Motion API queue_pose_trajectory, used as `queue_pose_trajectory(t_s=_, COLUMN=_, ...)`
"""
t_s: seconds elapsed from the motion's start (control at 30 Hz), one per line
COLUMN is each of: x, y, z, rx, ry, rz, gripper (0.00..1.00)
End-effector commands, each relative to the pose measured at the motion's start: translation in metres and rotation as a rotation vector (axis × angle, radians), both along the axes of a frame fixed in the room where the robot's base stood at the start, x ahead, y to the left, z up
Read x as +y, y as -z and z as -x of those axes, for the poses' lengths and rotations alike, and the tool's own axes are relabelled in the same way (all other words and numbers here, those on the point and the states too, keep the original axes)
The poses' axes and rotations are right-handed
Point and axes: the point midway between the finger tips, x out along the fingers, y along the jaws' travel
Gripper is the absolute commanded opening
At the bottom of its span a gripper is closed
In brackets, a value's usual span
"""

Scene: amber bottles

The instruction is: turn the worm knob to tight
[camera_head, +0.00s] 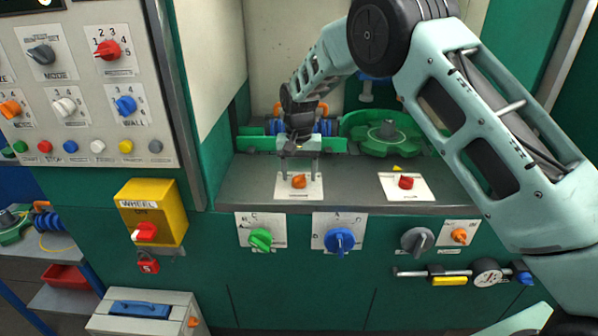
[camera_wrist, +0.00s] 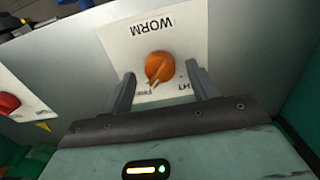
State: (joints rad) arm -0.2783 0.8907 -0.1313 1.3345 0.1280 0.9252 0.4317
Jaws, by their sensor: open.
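The worm knob is orange and round, on a white plate marked WORM in the wrist view (camera_wrist: 160,67). Its pointer faces toward the label that reads "FREE", partly hidden; a label ending in "HT" is to the right of it. In the head view the orange knob (camera_head: 299,181) sits on the grey ledge. My gripper (camera_head: 299,172) is above the knob, pointing down. In the wrist view its two open fingers (camera_wrist: 158,82) stand on either side of the knob's near side, apart from it. Nothing is held.
A red knob (camera_head: 405,183) on a white plate sits to the right on the ledge (camera_head: 345,185). A green round fixture (camera_head: 388,135) stands behind. Green (camera_head: 260,239), blue (camera_head: 340,240) and grey (camera_head: 417,240) knobs line the front panel below. A yellow box (camera_head: 152,214) is at the left.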

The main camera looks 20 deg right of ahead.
Motion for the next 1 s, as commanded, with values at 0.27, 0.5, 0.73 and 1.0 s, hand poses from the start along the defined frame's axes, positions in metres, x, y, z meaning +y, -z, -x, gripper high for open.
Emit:
queue_pose_trajectory(t_s=0.27, x=0.0, y=0.0129, z=0.0002, rx=0.0, ry=0.001, rz=-0.001, gripper=0.59)
queue_pose_trajectory(t_s=0.5, x=-0.0001, y=0.0128, z=0.0001, rx=0.0, ry=0.001, rz=-0.001, gripper=0.45)
queue_pose_trajectory(t_s=0.73, x=-0.0001, y=0.0124, z=0.0, rx=0.0, ry=0.0, rz=-0.001, gripper=0.14)
queue_pose_trajectory(t_s=1.0, x=-0.0005, y=0.0126, z=-0.0003, rx=-0.001, ry=-0.045, rz=0.0, gripper=0.14)
